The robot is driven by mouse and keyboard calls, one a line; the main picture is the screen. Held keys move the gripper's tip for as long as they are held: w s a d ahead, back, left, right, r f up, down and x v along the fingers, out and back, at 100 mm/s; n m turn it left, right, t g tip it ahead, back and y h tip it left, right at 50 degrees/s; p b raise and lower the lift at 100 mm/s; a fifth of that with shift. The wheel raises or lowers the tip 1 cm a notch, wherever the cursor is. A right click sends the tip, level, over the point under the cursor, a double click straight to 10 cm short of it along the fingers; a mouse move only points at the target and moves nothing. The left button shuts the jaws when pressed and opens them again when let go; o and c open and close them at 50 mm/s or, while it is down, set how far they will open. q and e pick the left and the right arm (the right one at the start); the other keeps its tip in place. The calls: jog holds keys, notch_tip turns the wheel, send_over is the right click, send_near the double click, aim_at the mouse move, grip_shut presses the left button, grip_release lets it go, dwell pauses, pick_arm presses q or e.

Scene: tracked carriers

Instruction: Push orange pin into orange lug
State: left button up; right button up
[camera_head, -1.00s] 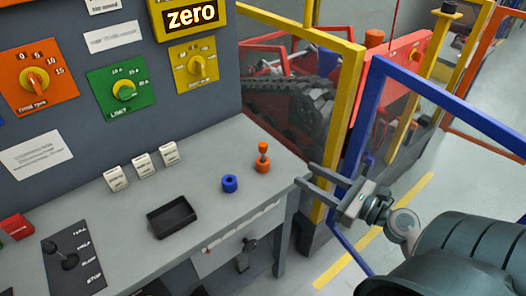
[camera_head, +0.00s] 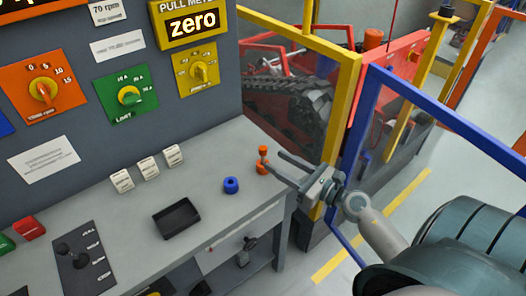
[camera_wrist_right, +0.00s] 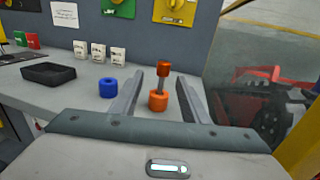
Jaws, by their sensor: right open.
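The orange pin (camera_head: 263,150) stands upright at the right end of the grey bench, its lower end at the orange lug (camera_head: 262,168). In the right wrist view the orange pin (camera_wrist_right: 163,70) shows an orange head and a grey shaft rising from the orange lug (camera_wrist_right: 158,101); how deep it sits I cannot tell. My right gripper (camera_head: 278,167) is open beside them, coming from the right. In the wrist view its fingers (camera_wrist_right: 160,80) appear on either side of the pin and lug, apart from both. My left gripper is out of view.
A blue lug (camera_head: 231,185) stands left of the orange one. A black tray (camera_head: 177,219) and several white labelled blocks (camera_head: 147,168) are farther left. A control panel rises behind the bench. Yellow and blue guard frames (camera_head: 352,110) stand close to my right arm.

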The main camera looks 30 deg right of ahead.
aim_at(266, 153)
jog(key=shift+x, duration=0.95)
jog(key=shift+w+r+p, duration=0.15)
jog(key=shift+w+p, duration=0.35)
jog(key=p+x, duration=0.1)
jog(key=x, duration=0.2)
jog(key=shift+d, duration=0.1)
jog(key=shift+w+p, duration=0.35)
jog(key=shift+w, duration=0.25)
grip_shut()
